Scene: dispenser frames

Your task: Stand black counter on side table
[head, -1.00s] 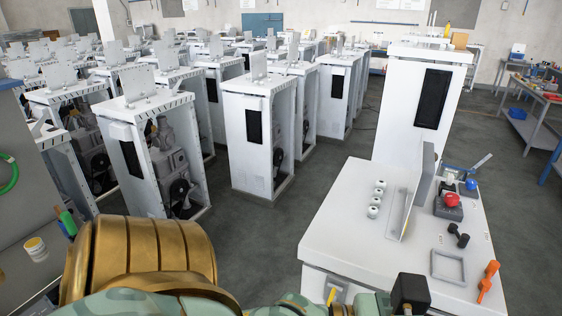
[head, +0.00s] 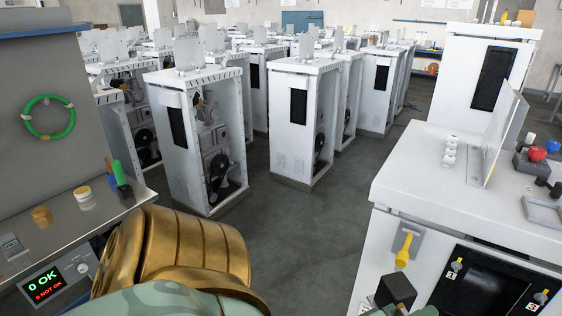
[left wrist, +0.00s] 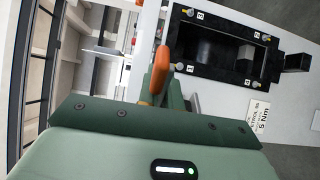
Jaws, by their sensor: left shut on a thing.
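A black block (head: 397,288), which I take for the black counter, shows at the bottom of the head view. It is at the hand end of my left arm, in front of the white cabinet. Little of my left gripper (head: 414,311) shows there. In the left wrist view an orange piece (left wrist: 161,72) shows between green parts at the gripper's front; I cannot tell whether it is held. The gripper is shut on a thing. A steel-topped side table (head: 58,232) stands at the left of the head view. My right gripper is not in view.
A green tube (head: 119,172), a yellow-lidded tub (head: 83,193) and an amber jar (head: 42,217) stand on the side table. The white cabinet (head: 400,190) has a yellow handle (head: 403,250) and a black recess. Open floor (head: 290,225) lies between.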

